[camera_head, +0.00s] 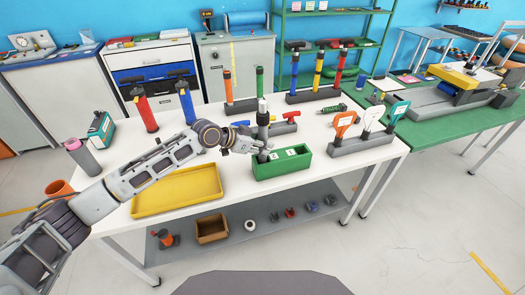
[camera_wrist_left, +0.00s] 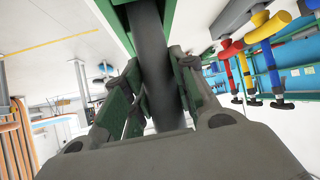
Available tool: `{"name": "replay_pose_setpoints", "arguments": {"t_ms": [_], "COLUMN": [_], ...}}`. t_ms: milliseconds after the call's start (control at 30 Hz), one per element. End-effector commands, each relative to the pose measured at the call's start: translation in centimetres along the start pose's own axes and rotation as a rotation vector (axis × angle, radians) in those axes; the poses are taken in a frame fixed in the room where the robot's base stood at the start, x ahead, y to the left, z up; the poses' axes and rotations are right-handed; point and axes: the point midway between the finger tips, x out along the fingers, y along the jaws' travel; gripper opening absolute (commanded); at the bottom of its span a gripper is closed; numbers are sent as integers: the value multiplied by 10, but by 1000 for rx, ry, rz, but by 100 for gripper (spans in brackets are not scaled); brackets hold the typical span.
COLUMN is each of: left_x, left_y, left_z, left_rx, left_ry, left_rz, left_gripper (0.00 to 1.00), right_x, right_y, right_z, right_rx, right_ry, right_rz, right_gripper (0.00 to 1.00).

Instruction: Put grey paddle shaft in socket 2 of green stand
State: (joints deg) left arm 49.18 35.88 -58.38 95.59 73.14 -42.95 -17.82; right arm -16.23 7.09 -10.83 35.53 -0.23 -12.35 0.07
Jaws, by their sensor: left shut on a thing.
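The grey paddle shaft (camera_head: 262,114) stands close to upright over the left end of the green stand (camera_head: 283,167) on the white table. My left gripper (camera_head: 262,147) is shut around the shaft just above the stand. In the left wrist view the dark shaft (camera_wrist_left: 152,60) runs between the two fingers (camera_wrist_left: 160,100) towards the green stand (camera_wrist_left: 108,22). The stand bears white number labels on its top. The gripper hides the shaft's lower end, so I cannot tell whether it is inside a socket. My right gripper is not in view.
A yellow tray (camera_head: 178,207) lies left of the stand. A grey stand (camera_head: 362,144) with orange, white and teal handles stands to the right. Behind are a red-handled tool (camera_head: 285,117) and racks with orange, green and other upright shafts (camera_head: 228,88).

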Motion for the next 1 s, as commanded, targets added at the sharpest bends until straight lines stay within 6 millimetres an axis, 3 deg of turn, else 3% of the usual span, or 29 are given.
{"name": "replay_pose_setpoints", "arguments": {"t_ms": [233,733,767,900,1000], "left_x": [14,17,17,17,17], "left_y": [0,0,0,0,0], "left_z": [20,25,25,24,24], "left_rx": [0,1,1,1,1], "left_ry": [1,1,1,0,0], "left_rz": [0,1,1,1,0], "left_gripper": [0,0,31,48,48], "right_x": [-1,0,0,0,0], "right_y": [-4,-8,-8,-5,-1], "right_z": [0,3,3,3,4], "right_rx": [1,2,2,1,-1], "right_ry": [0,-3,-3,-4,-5], "right_rz": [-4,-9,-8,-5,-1], "right_gripper": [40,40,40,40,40]}}
